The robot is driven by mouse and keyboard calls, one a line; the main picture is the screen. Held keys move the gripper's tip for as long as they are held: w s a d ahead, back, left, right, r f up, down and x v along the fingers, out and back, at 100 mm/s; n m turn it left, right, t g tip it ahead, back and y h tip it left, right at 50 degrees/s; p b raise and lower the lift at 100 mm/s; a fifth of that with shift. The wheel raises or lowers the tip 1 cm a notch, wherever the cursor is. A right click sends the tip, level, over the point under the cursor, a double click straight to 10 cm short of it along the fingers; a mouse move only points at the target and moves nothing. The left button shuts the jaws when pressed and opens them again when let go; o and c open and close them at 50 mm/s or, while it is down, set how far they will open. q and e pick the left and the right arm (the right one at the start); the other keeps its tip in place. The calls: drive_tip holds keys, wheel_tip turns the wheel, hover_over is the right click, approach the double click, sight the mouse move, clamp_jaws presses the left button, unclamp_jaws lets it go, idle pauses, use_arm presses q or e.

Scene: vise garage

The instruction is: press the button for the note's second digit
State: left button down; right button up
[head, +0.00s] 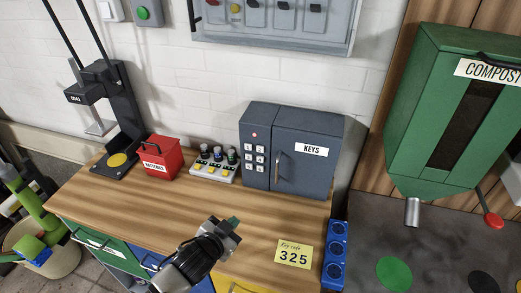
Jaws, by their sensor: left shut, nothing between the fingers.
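A yellow note (293,254) lies on the workbench and reads "Key safe 325", so its second digit is 2. The dark grey key safe (305,172) stands at the back of the bench, its door labelled "KEYS" and closed. Its keypad (254,158) on the left part has several small white buttons in two columns under a red one. The digits on the buttons are too small to read. My left gripper (234,224) is shut and empty, above the bench in front of the safe and apart from it, left of the note. My right gripper is not in view.
Left of the safe are a rack with several small bottles (213,168), a red box (163,157) and a black press (118,110). A blue socket strip (336,255) is at the right edge. A green compost bin (440,120) hangs at right.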

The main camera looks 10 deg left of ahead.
sight(260, 149)
use_arm(q)
drive_tip(key=w+d+r+m+h, duration=0.1)
drive_tip(key=w+r+m+h, duration=0.5)
drive_tip(key=r+m+h, duration=0.4)
drive_tip(key=shift+w+d+r+m+h, duration=0.15)
drive_tip(key=shift+w+d+m+h, duration=0.2)
drive_tip(key=shift+h, duration=0.45)
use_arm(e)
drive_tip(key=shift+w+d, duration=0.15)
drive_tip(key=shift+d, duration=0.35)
use_arm(q)
drive_tip(key=shift+w, duration=0.15)
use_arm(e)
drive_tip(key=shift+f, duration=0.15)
use_arm(q)
drive_tip(key=w+b, duration=0.3)
drive_tip(key=w, duration=0.5)
drive_tip(key=shift+w+d+b, duration=0.15)
drive_tip(key=shift+w+b, duration=0.15)
drive_tip(key=shift+b, duration=0.05)
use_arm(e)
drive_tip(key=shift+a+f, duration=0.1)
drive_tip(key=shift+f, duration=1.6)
